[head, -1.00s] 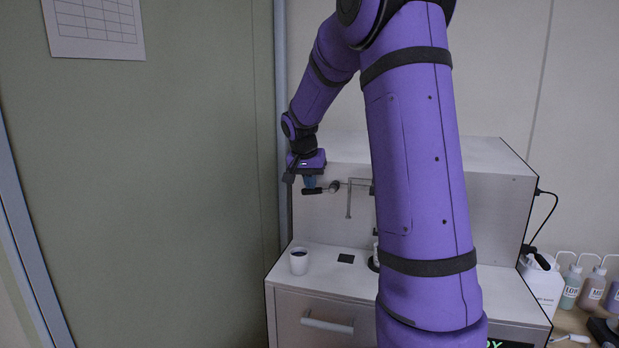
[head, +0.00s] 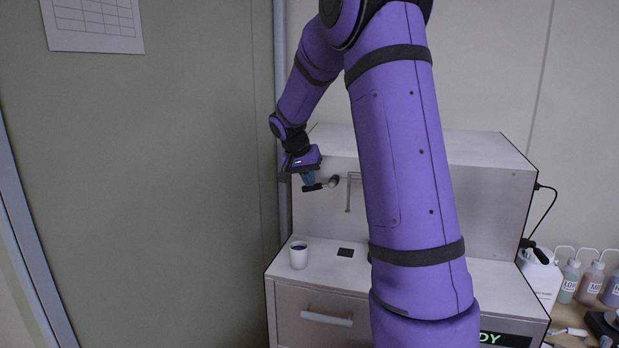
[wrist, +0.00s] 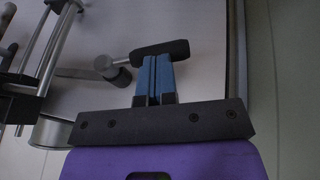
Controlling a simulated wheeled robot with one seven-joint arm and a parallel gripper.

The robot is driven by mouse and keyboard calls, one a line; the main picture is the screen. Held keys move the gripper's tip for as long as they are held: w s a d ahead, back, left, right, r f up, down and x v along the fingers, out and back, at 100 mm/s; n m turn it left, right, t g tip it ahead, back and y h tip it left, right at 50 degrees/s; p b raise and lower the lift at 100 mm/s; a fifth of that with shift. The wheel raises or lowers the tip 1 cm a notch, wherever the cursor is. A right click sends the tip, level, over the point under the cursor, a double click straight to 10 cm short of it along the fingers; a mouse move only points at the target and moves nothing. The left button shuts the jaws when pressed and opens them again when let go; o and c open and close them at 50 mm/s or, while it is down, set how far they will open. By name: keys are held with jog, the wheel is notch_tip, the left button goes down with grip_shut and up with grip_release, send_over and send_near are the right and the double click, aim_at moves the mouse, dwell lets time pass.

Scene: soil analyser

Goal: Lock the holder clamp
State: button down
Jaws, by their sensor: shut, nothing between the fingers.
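The clamp handle (head: 313,187) is a black bar on a short metal stem with a round knob (head: 334,181), on the front of the pale analyser. My gripper (head: 308,180) is at this handle, and its blue fingers are shut with nothing between them. In the wrist view the fingertips (wrist: 154,60) meet the near side of the black handle (wrist: 160,49), touching or almost touching it. The round metal hub (wrist: 106,65) and stem lie to the left of the fingers. The holder's metal rods (wrist: 48,48) are further left. My arm hides part of the holder in the head view.
A drawer handle (head: 326,318) is below. Bottles (head: 591,282) stand at the far right. A green wall (head: 170,180) is close on the left.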

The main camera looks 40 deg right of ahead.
notch_tip(320, 180, down, 2)
jog(key=g, duration=0.1)
jog(key=g+h, duration=0.1)
jog(key=shift+w+a+n+g+h, duration=0.1)
jog(key=shift+w+n+g+h, duration=0.05)
jog(key=shift+n+g+h, duration=0.15)
jog(key=s+d+f+n+g+h, duration=0.1)
jog(key=s+f+n+g+h, duration=0.1)
jog(key=f+g+h, duration=0.3)
jog(key=shift+s+d+n+g+h, duration=0.45)
jog(key=shift+g+h, duration=0.55)
jog(key=shift+g, duration=0.5)
jog(key=shift+s+f, duration=0.1)
jog(key=shift+a, duration=0.1)
jog(key=v, duration=1.3)
jog(key=shift+w, duration=0.55)
